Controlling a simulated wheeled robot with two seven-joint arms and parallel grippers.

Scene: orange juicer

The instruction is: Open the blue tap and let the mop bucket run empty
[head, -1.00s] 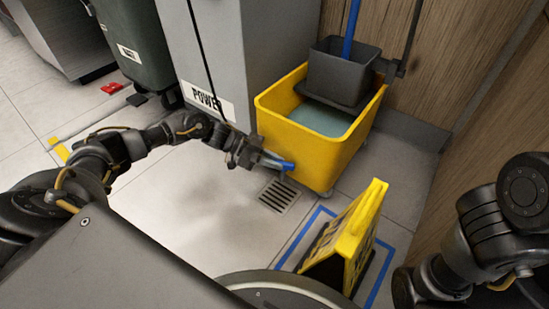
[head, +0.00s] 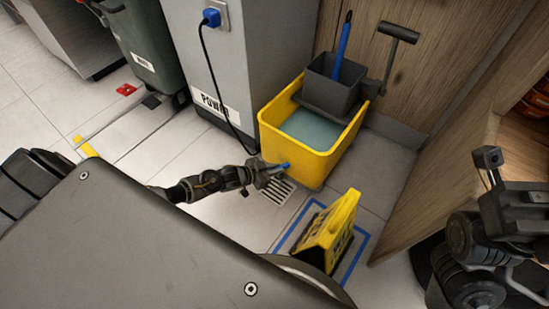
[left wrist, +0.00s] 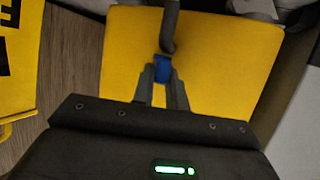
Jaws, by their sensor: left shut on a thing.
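The yellow mop bucket (head: 318,160) stands upright by the grey cabinet, with grey-blue water (head: 308,130) inside. The blue tap (head: 283,167) is low on its near side, above the floor drain (head: 276,193). My left gripper (head: 268,172) is at the tap. In the left wrist view, my left gripper's fingers (left wrist: 162,88) are shut on the blue tap handle (left wrist: 163,68), in front of the yellow bucket wall (left wrist: 215,75). A grey pipe meets the handle from above. I cannot make out any flowing water. My right arm is at the right edge; its jaws are not clear.
A yellow floor sign (head: 328,235) stands inside blue floor tape, close to the right of my left gripper. A black cable (head: 212,85) hangs down the grey cabinet (head: 250,50). A dark wringer (head: 333,88) sits on the bucket. Floor to the left is open.

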